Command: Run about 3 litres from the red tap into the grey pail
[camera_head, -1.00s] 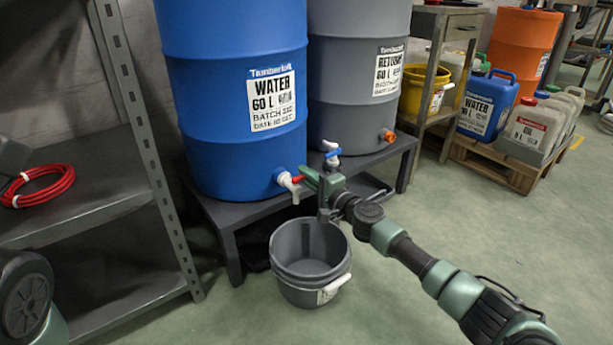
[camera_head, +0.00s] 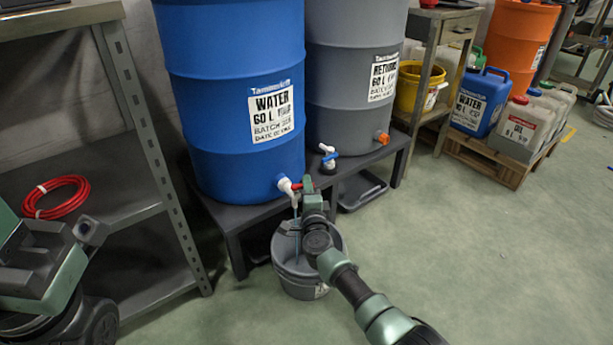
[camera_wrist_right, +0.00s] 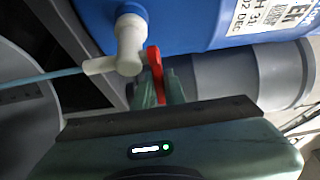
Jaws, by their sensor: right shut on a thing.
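The red tap is a white spout (camera_head: 285,184) with a red lever (camera_head: 297,186), low on the blue water drum (camera_head: 225,100). In the wrist view the spout (camera_wrist_right: 128,40) and lever (camera_wrist_right: 155,70) are close up. My right gripper (camera_head: 308,192) is shut on the lever, its fingers (camera_wrist_right: 158,90) on both sides of it. A thin pale blue stream (camera_wrist_right: 45,76) runs from the spout towards the grey pail (camera_head: 292,283). The pail stands on the floor below, partly hidden by my right arm; its water level cannot be made out. My left gripper (camera_head: 88,230) is at the left, jaws unclear.
A dark stand (camera_head: 232,222) carries the blue drum and a grey drum (camera_head: 350,60). A blue-handled tap (camera_head: 328,157) sits right of the red one. A metal shelf (camera_head: 130,215) with a red hose coil (camera_head: 57,197) is at left. The floor (camera_head: 470,260) at right is clear.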

